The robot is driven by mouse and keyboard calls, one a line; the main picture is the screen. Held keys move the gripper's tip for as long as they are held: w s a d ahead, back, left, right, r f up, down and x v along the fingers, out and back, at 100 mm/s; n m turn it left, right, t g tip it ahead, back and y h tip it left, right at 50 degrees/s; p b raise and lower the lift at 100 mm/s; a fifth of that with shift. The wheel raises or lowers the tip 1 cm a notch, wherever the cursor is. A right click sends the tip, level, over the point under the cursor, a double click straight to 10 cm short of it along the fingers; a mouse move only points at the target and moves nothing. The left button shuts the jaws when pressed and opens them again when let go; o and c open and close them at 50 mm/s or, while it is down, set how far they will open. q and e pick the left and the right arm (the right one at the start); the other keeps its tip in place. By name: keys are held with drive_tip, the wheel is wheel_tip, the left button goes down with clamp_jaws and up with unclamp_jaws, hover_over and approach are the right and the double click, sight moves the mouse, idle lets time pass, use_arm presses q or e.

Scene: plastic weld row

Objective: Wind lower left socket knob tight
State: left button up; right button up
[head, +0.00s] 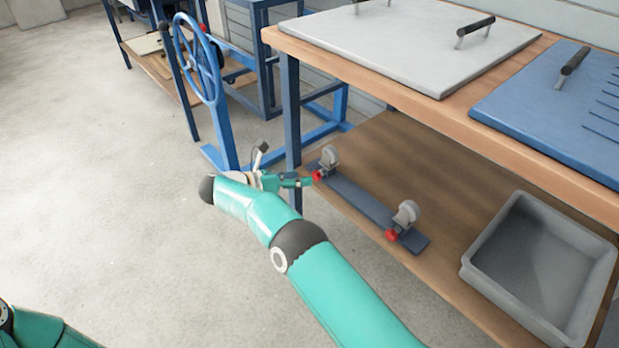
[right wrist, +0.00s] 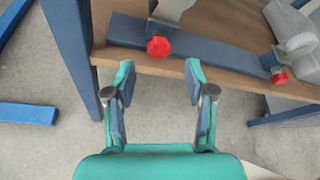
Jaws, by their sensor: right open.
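The left red knob (head: 316,175) sits on the front of a grey socket (head: 329,158) at the left end of a blue rail (head: 362,205) on the lower shelf. In the right wrist view this knob (right wrist: 158,46) lies just beyond the fingertips, roughly centred between them. My right gripper (head: 303,182) is beside the knob in the head view. Its two fingers (right wrist: 160,76) are apart and empty in the right wrist view. A second red knob (head: 391,234) is on the right socket (head: 406,213). My left gripper is out of view.
A blue table leg (head: 291,125) stands close to my right gripper. The wooden shelf (head: 440,165) carries a grey bin (head: 480,277) at right. The tabletop (head: 425,112) with grey and blue panels overhangs the shelf. A blue handwheel (head: 219,85) stands behind. The floor at left is clear.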

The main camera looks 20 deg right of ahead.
drive_tip(key=v, duration=0.6)
drive_tip(key=shift+s+a, duration=0.1)
drive_tip(key=shift+a, duration=0.05)
